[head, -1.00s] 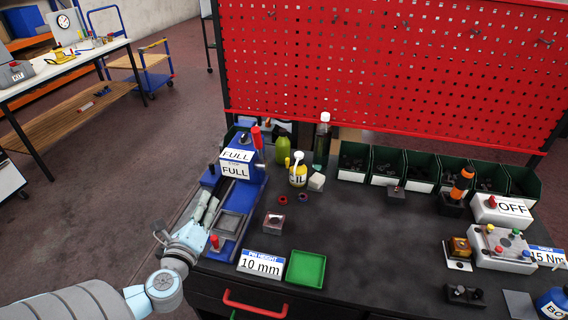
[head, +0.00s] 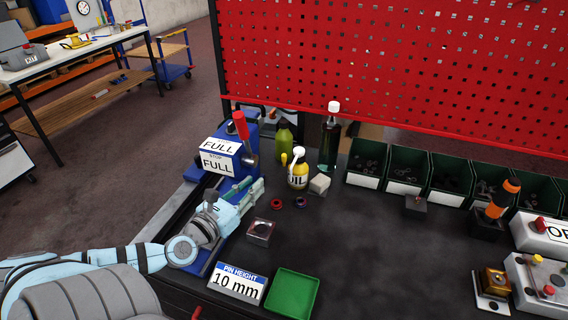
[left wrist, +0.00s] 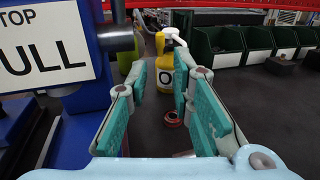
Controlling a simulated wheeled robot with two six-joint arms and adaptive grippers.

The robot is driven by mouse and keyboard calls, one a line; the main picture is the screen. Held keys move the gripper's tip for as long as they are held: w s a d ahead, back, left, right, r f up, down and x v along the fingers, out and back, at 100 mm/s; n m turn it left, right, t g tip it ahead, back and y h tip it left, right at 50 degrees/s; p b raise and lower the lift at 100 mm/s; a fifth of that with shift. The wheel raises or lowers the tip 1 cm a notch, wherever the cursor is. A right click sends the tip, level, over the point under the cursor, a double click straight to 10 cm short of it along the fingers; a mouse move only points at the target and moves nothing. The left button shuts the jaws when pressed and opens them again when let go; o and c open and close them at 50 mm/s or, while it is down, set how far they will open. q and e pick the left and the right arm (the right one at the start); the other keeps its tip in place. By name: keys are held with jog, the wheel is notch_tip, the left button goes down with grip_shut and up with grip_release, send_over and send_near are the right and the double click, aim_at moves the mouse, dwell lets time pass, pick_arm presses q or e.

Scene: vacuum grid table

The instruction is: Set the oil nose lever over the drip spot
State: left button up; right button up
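The yellow oil can (head: 297,182) with a white top and a dark-on-white label stands upright on the dark table, right of the blue press. In the left wrist view the oil can (left wrist: 181,78) shows beyond and between my fingers, partly covered by them. My left gripper (head: 248,190) is open and empty, low beside the press and short of the can, its fingers pointing towards it. The fingers also show apart in the left wrist view (left wrist: 168,95). I cannot make out a drip spot. My right gripper is not in view.
The blue press (head: 222,160) marked FULL stands close left of my gripper. A red ring (head: 277,203), a dark ring (head: 300,202), a pale block (head: 319,185) and a small clear-topped box (head: 260,231) lie near. A tall bottle (head: 330,140) stands behind.

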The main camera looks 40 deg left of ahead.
aim_at(283, 157)
pick_arm(q)
jog(key=w, duration=0.4)
jog(key=w+p, duration=0.1)
jog(key=w, duration=0.3)
jog(key=w+a+p, duration=0.1)
jog(key=w, duration=0.4)
jog(key=shift+r, duration=0.2)
jog(key=shift+s, duration=0.1)
jog(key=shift+c, duration=0.6)
grip_shut()
